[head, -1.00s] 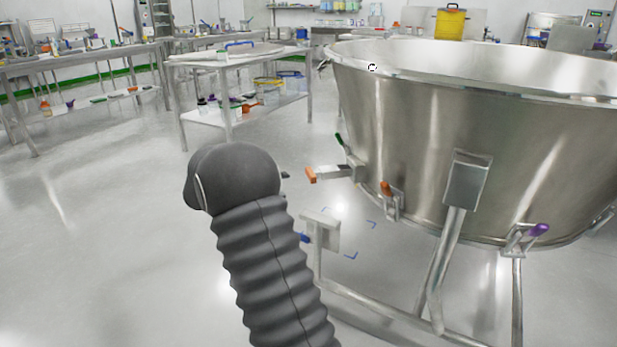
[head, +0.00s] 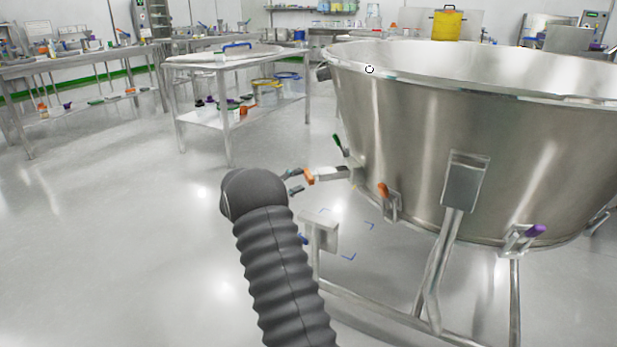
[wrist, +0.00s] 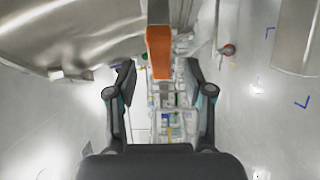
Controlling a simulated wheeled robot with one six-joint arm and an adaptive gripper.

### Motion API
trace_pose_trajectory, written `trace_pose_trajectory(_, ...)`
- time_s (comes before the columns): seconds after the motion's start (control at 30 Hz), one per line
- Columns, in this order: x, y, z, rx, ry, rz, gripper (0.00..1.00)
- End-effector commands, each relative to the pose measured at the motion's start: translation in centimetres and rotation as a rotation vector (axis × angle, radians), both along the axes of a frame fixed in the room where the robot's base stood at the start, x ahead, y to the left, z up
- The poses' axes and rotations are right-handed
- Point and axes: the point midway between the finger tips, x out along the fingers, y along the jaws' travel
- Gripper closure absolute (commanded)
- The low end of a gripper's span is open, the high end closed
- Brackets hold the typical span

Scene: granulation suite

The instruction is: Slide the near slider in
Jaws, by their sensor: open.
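The near slider (head: 330,173) is a grey metal bar with an orange end, sticking out to the left from the lower wall of the big steel bowl (head: 400,130). Its orange end also shows in the wrist view (wrist: 159,50), pointing toward my gripper. My gripper (head: 297,181) is just left of the orange end in the head view, partly hidden by my arm. In the wrist view my gripper (wrist: 160,75) is open, with one finger on each side of the orange end. I see no finger touching it.
An orange-handled latch (head: 385,191) and a purple-handled one (head: 533,231) sit on the bowl's lower wall. A green-tipped lever (head: 338,141) is above the slider. A steel post with a plate (head: 320,230) stands below. The floor to the left is clear.

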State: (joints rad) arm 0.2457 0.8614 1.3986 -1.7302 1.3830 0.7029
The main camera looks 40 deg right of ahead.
Motion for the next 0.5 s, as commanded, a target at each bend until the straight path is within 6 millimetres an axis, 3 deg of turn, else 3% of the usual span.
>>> trace_pose_trajectory(0.2, 0.0, -3.4, 0.0, 0.001, 0.0, -0.001, 0.48)
trace_pose_trajectory(0.5, 0.0, -4.9, 0.0, 0.001, 0.001, 0.0, 0.48)
